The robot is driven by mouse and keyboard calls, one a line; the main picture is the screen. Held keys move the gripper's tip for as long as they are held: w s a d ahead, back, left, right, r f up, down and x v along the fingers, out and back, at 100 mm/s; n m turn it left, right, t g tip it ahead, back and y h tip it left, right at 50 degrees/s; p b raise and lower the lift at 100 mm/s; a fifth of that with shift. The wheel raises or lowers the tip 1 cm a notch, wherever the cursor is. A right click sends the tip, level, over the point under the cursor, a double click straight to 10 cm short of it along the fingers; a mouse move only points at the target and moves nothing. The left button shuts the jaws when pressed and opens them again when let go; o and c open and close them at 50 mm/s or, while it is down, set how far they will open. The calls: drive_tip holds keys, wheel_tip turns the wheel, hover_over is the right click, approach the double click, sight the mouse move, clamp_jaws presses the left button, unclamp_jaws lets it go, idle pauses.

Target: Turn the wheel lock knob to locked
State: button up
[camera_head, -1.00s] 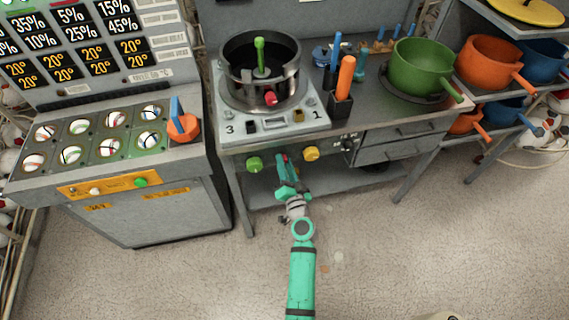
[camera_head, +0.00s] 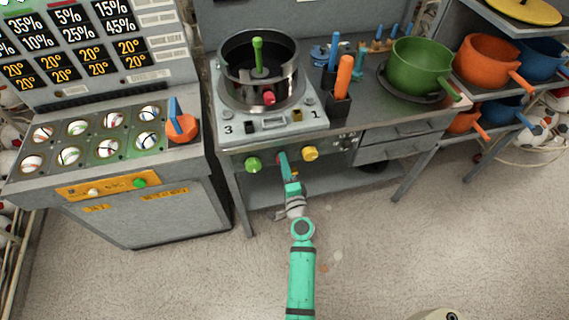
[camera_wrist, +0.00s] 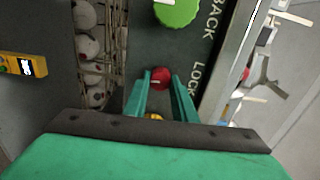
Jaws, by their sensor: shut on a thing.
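The red knob (camera_wrist: 160,77) sits on the front panel of the press bench, beside the printed word LOCK in the wrist view. A short pale mark shows on its face, pointing left in that view. My gripper (camera_wrist: 161,88) has its two teal fingers on either side of the red knob and is shut on it. In the head view my gripper (camera_head: 283,161) reaches the panel between the green knob (camera_head: 253,164) and the yellow knob (camera_head: 310,153), and its fingers mostly hide the red knob. The green knob also shows in the wrist view (camera_wrist: 177,10), near the word BACK.
A metal pot (camera_head: 258,100) stands on the bench top above the panel. A lower shelf (camera_head: 330,190) lies under the panel. A grey cabinet with balls (camera_head: 110,147) stands to the left. Drawers (camera_head: 400,133) are to the right.

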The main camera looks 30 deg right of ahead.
idle(0.5)
drive_tip(key=o, duration=1)
drive_tip(key=shift+o, duration=0.2)
drive_tip(key=v, duration=1)
drive_tip(key=shift+s+a, duration=0.25)
